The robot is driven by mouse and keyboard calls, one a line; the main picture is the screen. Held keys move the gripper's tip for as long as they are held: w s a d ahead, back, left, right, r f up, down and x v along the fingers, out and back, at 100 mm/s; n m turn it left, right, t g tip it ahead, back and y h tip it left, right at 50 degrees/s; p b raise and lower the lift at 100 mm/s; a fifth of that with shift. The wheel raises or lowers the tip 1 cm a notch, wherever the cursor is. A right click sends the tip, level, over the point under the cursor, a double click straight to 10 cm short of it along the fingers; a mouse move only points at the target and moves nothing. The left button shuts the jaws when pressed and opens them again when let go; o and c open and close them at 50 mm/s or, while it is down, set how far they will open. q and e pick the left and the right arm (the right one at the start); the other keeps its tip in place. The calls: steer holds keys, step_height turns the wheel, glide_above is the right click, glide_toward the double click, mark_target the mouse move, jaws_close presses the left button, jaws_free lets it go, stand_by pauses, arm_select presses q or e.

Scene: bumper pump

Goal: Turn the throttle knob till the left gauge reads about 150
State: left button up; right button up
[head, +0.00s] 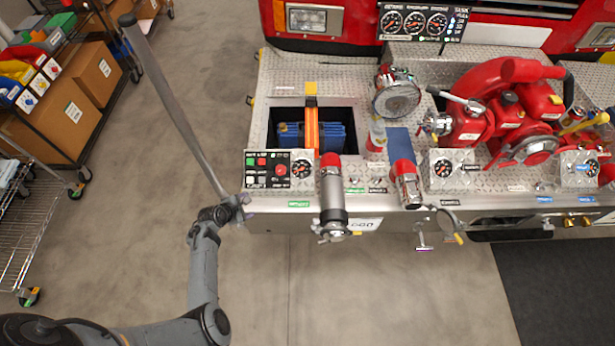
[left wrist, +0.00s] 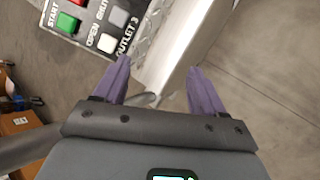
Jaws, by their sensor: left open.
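My left gripper (head: 243,204) is at the front left corner of the bumper, just below the control panel (head: 267,184). It is open and empty; in the left wrist view its two purple fingers (left wrist: 158,70) stand apart, with the bumper's silver edge (left wrist: 178,45) beyond them. The panel carries green, red, grey and white buttons, a round red control (head: 281,170) and a dial gauge (head: 301,168). I cannot tell which control is the throttle knob. A separate panel at the top has three gauges, the left one (head: 391,22) too small to read. My right gripper is not in view.
An open bin (head: 350,107) with blue contents and an orange strap lies behind the panel. A capped pipe (head: 332,195) stands right of it; red pump parts (head: 500,110) fill the right. Shelving with boxes (head: 60,110) stands left. The floor (head: 290,290) in front is clear.

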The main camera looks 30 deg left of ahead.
arm_select(q)
steer(key=w+d, duration=0.2)
steer(key=w, duration=0.3)
steer(key=n+t+b, duration=0.1)
steer(key=t+b, duration=0.1)
glide_toward(280, 170)
steer(key=shift+h, duration=0.3)
steer(key=b+x, duration=0.4)
steer(key=b, duration=0.1)
steer(key=b+x, duration=0.5)
steer(key=b, duration=0.1)
steer(key=shift+s+a+f+b, duration=0.1)
steer(key=shift+a+f+b, duration=0.1)
steer(key=shift+f+b, duration=0.1)
steer(key=shift+w+f+b, duration=0.3)
steer(key=shift+w+b, duration=0.5)
steer(key=shift+b, duration=0.3)
